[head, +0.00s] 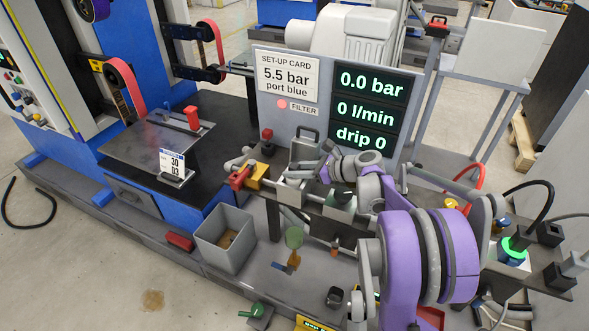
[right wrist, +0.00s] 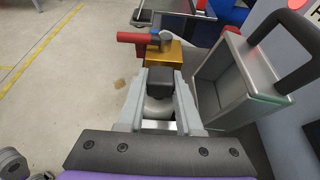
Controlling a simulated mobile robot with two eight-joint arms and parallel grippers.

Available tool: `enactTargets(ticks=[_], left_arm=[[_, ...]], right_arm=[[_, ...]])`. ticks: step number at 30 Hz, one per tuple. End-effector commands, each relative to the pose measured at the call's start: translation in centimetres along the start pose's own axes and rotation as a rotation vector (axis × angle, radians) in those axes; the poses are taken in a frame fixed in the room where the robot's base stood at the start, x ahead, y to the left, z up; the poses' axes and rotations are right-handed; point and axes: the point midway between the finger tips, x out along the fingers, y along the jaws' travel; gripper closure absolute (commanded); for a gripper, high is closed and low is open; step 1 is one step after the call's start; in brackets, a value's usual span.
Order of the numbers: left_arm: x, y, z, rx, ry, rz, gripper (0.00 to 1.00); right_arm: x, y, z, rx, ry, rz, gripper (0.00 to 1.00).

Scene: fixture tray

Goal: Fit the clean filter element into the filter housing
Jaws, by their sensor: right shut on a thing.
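My right gripper (head: 290,185) reaches in from the right, over the pipework below the display panel. In the right wrist view its two grey fingers (right wrist: 160,85) are shut on a piece with a dark block-shaped top and a pale rounded body, which looks like the clean filter element (right wrist: 159,106). A brass valve block (head: 259,176) with a red lever lies just beyond the fingertips; it also shows in the right wrist view (right wrist: 163,53). My left gripper is not in view.
A grey handled box (head: 304,148) stands close behind the gripper. A grey open bin (head: 222,255) with a brown item inside is at front left. A panel (head: 285,78) with a lit FILTER lamp and displays rises behind.

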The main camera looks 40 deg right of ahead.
Motion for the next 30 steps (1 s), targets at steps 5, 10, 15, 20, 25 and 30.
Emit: enactTargets(ticks=[5, 10, 15, 20, 25, 30], left_arm=[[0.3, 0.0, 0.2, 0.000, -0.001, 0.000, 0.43], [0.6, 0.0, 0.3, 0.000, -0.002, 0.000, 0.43], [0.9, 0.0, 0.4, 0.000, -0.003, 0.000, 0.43], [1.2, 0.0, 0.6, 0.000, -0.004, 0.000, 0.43], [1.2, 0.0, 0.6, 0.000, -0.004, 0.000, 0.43], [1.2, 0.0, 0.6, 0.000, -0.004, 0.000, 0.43]], right_arm=[[0.2, 0.0, -0.5, 0.000, 0.000, 0.000, 1.00], [0.4, 0.0, -0.9, 0.000, 0.000, 0.000, 1.00], [0.5, 0.0, -1.3, 0.000, 0.000, 0.000, 1.00], [0.7, 0.0, -1.6, 0.000, 0.000, 0.000, 1.00], [0.7, 0.0, -1.6, 0.000, 0.000, 0.000, 0.46], [0.7, 0.0, -1.6, 0.000, 0.000, 0.000, 0.31]])
